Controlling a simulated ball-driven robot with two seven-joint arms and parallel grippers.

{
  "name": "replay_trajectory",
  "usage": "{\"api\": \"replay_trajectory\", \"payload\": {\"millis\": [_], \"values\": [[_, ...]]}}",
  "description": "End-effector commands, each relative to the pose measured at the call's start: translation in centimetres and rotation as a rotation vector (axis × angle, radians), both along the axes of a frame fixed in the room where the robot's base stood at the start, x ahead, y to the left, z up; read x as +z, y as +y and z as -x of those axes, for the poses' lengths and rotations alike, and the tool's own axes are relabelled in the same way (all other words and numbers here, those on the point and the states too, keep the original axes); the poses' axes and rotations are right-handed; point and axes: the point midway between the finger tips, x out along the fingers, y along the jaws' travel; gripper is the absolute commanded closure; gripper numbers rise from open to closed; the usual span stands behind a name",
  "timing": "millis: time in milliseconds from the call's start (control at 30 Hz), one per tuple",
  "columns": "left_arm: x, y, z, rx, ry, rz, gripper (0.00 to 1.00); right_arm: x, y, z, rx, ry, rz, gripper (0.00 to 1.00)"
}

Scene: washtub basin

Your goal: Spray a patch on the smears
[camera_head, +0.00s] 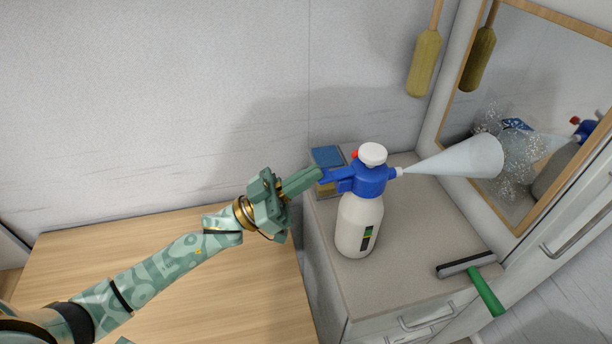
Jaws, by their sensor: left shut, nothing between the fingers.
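A white spray bottle (359,224) with a blue head (371,181) and a white cap stands upright on the grey cabinet top. Its nozzle points right, and a pale cone of spray (458,158) runs from it to the mirror (524,68). Whitish bubbly smears (522,165) show on the mirror where the cone ends. My left gripper (312,179) is shut, with its fingertips at the blue trigger side of the bottle's head; I cannot tell if they touch. My right gripper is not in view.
A squeegee (468,265) with a green handle lies at the cabinet's front right edge. A blue and yellow box (327,157) is behind the bottle. A yellow brush (425,62) hangs on the wall. A wooden surface (200,280) lies under my left arm.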

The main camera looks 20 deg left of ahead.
Motion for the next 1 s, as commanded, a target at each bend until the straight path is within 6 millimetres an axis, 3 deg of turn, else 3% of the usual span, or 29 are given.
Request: {"api": "replay_trajectory", "payload": {"millis": [167, 333, 400, 600, 800, 1000], "values": [[1.4, 0.2, -0.1, 0.001, -0.001, -0.002, 1.0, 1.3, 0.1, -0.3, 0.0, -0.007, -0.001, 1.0], [5.4, 0.7, -0.5, 0.004, -0.005, -0.002, 1.0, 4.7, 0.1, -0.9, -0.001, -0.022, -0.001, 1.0], [2.8, 2.1, 0.5, 0.004, 0.005, -0.005, 1.0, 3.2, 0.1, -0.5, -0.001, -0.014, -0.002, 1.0], [0.5, 5.3, 2.6, 0.005, 0.004, -0.003, 1.0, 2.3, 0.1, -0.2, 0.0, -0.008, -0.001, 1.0], [-0.7, 7.3, 4.0, 0.004, 0.002, -0.001, 1.0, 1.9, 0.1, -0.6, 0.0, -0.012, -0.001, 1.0], [-0.9, 7.9, 4.5, 0.003, 0.001, 0.0, 1.0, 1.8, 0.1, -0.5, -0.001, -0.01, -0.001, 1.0]]}}
